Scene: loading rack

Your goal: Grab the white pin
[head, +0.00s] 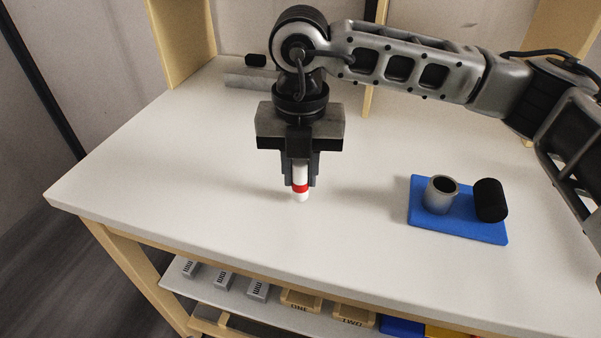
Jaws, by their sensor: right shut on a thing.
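The white pin (300,173) has a red band near its lower end and stands upright between the fingers of my right gripper (300,178). My right gripper points down and is shut on the pin. The pin's tip is over the middle of the white table (200,170); I cannot tell for sure whether it touches the surface. The pin's upper end is hidden by the gripper. My left gripper is not in view.
A blue plate (460,230) on the right of the table holds a grey hollow cylinder (441,195) and a black cylinder (490,200). A lower shelf (215,293) holds grey blocks and labelled wooden trays. The table's left side is clear.

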